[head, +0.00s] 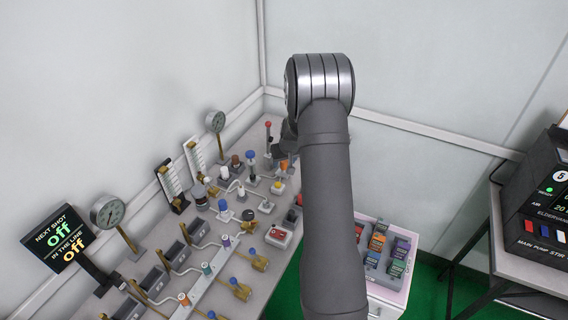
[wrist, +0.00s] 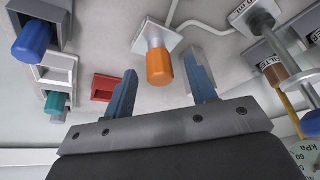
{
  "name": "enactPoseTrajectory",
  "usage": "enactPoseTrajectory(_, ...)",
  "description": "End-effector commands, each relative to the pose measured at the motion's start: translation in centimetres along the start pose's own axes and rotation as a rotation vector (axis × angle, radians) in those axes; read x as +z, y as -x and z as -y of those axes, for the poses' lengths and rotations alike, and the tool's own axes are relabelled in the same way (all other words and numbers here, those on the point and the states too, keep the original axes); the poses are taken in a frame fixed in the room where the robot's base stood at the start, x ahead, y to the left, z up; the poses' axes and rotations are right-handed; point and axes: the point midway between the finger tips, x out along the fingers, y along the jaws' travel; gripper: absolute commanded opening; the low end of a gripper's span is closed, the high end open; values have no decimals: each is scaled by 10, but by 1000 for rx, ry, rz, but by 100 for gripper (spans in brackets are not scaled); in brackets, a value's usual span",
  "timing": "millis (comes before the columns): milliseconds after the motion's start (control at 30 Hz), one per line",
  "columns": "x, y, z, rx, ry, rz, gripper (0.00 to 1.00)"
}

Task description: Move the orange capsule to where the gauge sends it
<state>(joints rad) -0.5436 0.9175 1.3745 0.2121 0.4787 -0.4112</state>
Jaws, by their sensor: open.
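The orange capsule (wrist: 160,66) sits in a white square holder (wrist: 148,36) in the wrist view, its orange end pointing toward my gripper. My gripper (wrist: 160,72) is open, with one blue-grey finger on each side of the capsule in the picture; I cannot tell whether either touches it. In the head view the gripper is mostly hidden behind my arm, and an orange spot (head: 284,164) shows beside it. A round dial gauge (head: 107,210) stands at the left, another (head: 215,121) further back. Their readings are too small to read. A kPa dial (wrist: 306,158) shows at the wrist view's corner.
A blue cylinder (wrist: 33,40) in a grey socket, a teal one (wrist: 57,101) and a red block (wrist: 104,87) lie left of the capsule. Pipes and a filter (wrist: 270,68) stand right. A sign (head: 60,237) reads off twice. A tray (head: 372,258) holds several coloured boxes.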

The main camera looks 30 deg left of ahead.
Motion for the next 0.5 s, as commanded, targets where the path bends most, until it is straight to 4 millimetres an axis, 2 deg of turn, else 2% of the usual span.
enactPoseTrajectory(200,0,-18,0,0,0,-1,52)
enactPoseTrajectory(500,0,-21,0,0,0,-1,52)
